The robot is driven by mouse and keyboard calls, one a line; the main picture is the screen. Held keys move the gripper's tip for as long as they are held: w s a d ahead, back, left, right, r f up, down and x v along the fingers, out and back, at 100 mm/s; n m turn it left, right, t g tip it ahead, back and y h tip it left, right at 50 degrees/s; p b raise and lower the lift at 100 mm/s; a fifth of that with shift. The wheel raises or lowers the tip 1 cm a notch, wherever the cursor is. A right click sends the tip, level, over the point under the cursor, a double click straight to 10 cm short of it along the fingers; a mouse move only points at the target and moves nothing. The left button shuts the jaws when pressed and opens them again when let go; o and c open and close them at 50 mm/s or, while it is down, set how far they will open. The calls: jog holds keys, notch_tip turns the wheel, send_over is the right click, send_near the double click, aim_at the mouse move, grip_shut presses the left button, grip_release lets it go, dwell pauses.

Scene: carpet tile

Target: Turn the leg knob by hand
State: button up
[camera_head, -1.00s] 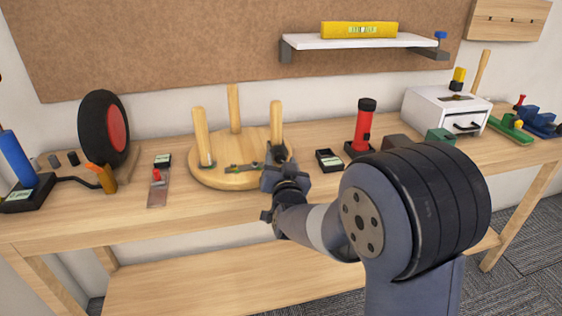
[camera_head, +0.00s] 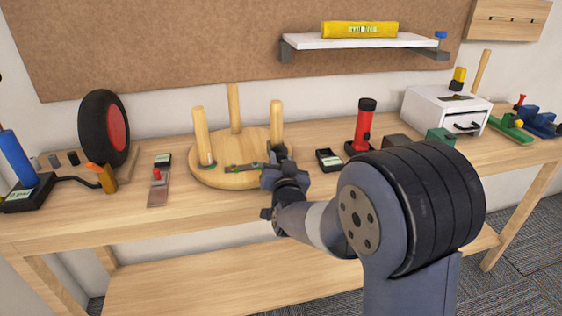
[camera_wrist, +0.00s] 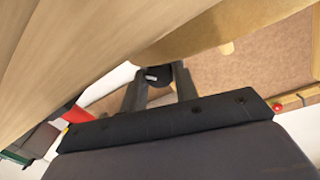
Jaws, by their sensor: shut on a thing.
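The round wooden stool seat (camera_head: 235,176) lies on the bench with three legs pointing up. My gripper (camera_head: 277,153) is at its right side, by the foot of the right leg (camera_head: 276,122). In the wrist view, my gripper (camera_wrist: 160,80) has its two dark fingers on either side of a small black round knob (camera_wrist: 158,74) with a light mark. The fingers are shut on this knob. In the head view the knob is hidden behind my gripper.
A small black tray (camera_head: 328,160) and a red flashlight (camera_head: 364,122) stand just right of my gripper. A white drawer box (camera_head: 447,112) is farther right. A black wheel (camera_head: 104,128) and a red-tipped tool (camera_head: 158,187) are at left. The bench front is clear.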

jog(key=shift+f+n+b, duration=0.2)
jog(key=shift+n+b, duration=0.6)
jog(key=shift+n, duration=0.1)
jog(key=shift+r+n+t+b, duration=0.1)
jog(key=shift+n+t+b, duration=0.4)
jog(key=shift+n, duration=1)
jog(key=o, duration=1)
jog(key=shift+c, duration=0.2)
jog(key=s+d, duration=0.1)
jog(key=s, duration=0.9)
jog(key=shift+s+d+f, duration=0.25)
jog(key=shift+s+d, duration=0.1)
